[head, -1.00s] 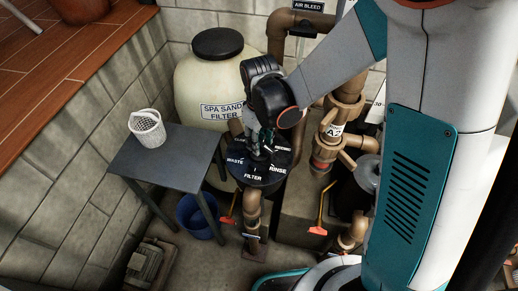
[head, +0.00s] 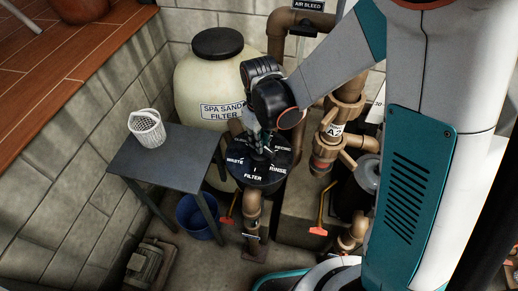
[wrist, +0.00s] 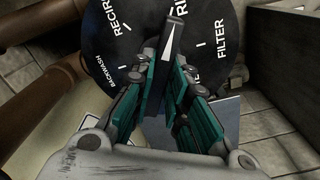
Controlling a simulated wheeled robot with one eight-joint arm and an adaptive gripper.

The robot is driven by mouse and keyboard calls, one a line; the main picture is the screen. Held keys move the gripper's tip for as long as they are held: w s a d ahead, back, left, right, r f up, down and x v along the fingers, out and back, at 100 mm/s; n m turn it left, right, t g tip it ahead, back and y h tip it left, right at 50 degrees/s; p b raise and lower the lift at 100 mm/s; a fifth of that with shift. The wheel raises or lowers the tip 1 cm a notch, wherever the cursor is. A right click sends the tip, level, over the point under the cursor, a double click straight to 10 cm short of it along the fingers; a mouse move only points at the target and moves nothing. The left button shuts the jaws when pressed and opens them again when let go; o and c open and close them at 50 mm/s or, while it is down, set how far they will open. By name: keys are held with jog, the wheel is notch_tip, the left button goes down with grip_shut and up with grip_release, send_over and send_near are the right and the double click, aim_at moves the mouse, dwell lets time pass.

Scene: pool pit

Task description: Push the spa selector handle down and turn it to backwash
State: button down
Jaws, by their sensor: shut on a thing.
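The spa selector valve (head: 262,180) has a round black top with white position labels. In the head view FILTER faces the front, WASTE is at left and RINSE at right. In the wrist view the black dial (wrist: 113,20) shows BACKWASH at lower left, RECIRC at upper left and FILTER at right. In the head view my gripper (head: 261,146) is directly above the dial. The handle's height is unclear.
The spa sand filter tank (head: 205,80) stands behind the valve. A grey table (head: 163,168) with a white basket (head: 147,128) is at left, with a blue bucket (head: 199,215) below. Brown pipes (head: 347,105) and orange-handled valves (head: 320,218) crowd the right.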

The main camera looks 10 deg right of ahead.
jog(key=shift+f, duration=0.3)
jog(key=n+b, duration=0.1)
jog(key=n, duration=0.4)
jog(key=shift+n, duration=0.4)
jog(key=n+b, duration=0.1)
jog(key=n, duration=0.5)
jog(key=c, duration=1.4)
grip_release()
jog(key=shift+c, duration=0.2)
jog(key=shift+r, duration=0.15)
notch_tip(320, 180, up, 7)
jog(key=p, duration=0.4)
jog(key=shift+p, duration=0.3)
